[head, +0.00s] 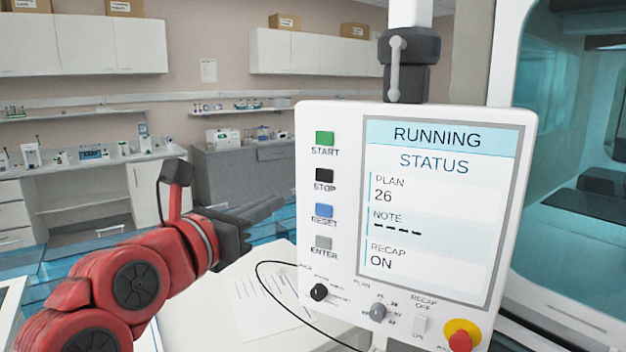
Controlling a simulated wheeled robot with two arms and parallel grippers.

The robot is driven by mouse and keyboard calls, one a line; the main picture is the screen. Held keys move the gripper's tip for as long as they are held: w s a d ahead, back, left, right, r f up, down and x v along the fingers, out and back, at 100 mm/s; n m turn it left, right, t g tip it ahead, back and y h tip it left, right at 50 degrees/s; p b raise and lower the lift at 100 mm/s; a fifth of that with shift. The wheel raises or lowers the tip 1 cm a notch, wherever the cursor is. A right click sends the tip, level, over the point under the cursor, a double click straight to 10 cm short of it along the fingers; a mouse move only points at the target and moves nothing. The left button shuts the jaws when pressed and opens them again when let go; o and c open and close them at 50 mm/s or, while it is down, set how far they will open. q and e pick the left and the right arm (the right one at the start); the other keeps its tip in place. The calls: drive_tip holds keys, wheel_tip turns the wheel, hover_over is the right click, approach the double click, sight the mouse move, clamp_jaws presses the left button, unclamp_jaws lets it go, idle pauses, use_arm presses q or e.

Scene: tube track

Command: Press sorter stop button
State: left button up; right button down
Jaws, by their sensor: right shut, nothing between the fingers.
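A white control panel (345,122) hangs in front of me with a column of square buttons. The black STOP button (324,175) sits below the green START button (324,138) and above the blue RESET button (324,210). The panel screen (440,215) reads RUNNING, STATUS, PLAN 26 and RECAP ON. My right gripper (270,209), dark grey on a red arm, is left of the panel, lower than the STOP button and apart from it in the picture. It is shut and empty. My left gripper is not in view.
A grey ENTER button (323,241) is below RESET. A black knob (319,292), a grey knob (378,311) and a red emergency button (462,335) are along the panel's bottom. A black cable (258,285) loops over the white table (205,320). A glass-fronted machine stands at right.

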sight(324, 177)
drive_tip(key=p+x, duration=0.5)
drive_tip(key=x, duration=0.8)
drive_tip(key=shift+w+d+p, duration=0.25)
drive_tip(key=shift+p, duration=0.05)
drive_tip(key=shift+w+f, duration=0.1)
